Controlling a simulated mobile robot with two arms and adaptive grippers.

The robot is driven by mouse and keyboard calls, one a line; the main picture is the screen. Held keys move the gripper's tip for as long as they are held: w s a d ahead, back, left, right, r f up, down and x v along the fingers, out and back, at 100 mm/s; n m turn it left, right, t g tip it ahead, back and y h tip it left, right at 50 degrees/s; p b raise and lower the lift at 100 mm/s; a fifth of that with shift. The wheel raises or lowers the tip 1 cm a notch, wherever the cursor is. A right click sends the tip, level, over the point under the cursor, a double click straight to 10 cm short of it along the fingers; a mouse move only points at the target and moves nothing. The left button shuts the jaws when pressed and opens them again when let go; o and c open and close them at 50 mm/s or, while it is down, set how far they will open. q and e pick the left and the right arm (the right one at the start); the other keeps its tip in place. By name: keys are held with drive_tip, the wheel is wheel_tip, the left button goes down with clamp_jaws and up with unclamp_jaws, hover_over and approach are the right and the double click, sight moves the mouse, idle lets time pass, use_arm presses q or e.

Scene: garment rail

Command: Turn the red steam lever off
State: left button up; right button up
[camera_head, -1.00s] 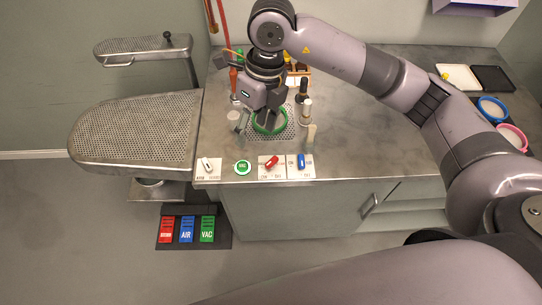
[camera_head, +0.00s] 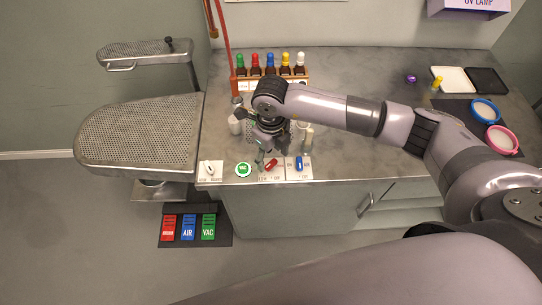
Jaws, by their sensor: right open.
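The red steam lever (camera_head: 271,164) is a small red handle on a white plate at the front edge of the grey counter. It lies tilted, its upper end to the right. My right gripper (camera_head: 265,158) points down just above and behind the red lever, open and empty. Whether a finger touches the lever cannot be told. A blue lever (camera_head: 299,163) stands upright on the plate to the right. My left gripper is not in view.
A round green VAC button (camera_head: 243,169) and a white switch (camera_head: 209,168) sit left of the lever. Capped bottles (camera_head: 270,65) stand in a rack at the back. A perforated ironing board (camera_head: 140,130) is at the left. Red, blue and green pedals (camera_head: 188,227) are on the floor.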

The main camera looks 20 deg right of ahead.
sight(271, 163)
drive_tip(key=shift+f, duration=1.5)
drive_tip(key=shift+c, duration=0.2)
drive_tip(key=c, duration=1.1)
drive_tip(key=shift+f+n+b, duration=0.1)
drive_tip(key=shift+n+b, duration=0.3)
drive_tip(key=shift+b, duration=0.1)
drive_tip(key=n+b, duration=0.6)
drive_tip(key=b, duration=0.2)
drive_tip(key=shift+f, duration=0.1)
drive_tip(key=shift+r+n+b, duration=0.2)
drive_tip(key=shift+n+b, duration=0.9)
drive_tip(key=shift+b, duration=0.3)
drive_tip(key=o, duration=1.1)
